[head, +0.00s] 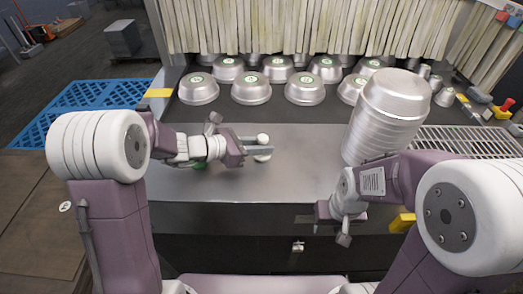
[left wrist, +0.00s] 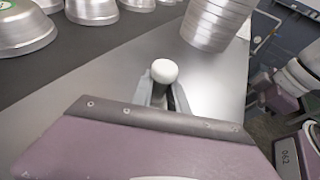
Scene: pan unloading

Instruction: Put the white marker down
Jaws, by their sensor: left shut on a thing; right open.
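The white marker (head: 262,140) shows as a small white rounded top between the fingers of my left gripper (head: 258,150). In the left wrist view the marker (left wrist: 164,71) has a white domed top, and the fingers (left wrist: 163,92) are closed around its lower part. The marker is over the bare grey metal table (head: 290,183); I cannot tell whether it touches the surface. My right gripper (head: 335,225) is at the table's front edge, open, with nothing seen between its fingers.
A tall stack of silver pans (head: 385,115) stands on the right of the table, close to my right arm. Several upturned pans (head: 250,90) with green-marked tops sit on the dark belt behind, before a strip curtain (head: 310,27). A metal grate (head: 465,141) lies right. The table's middle is clear.

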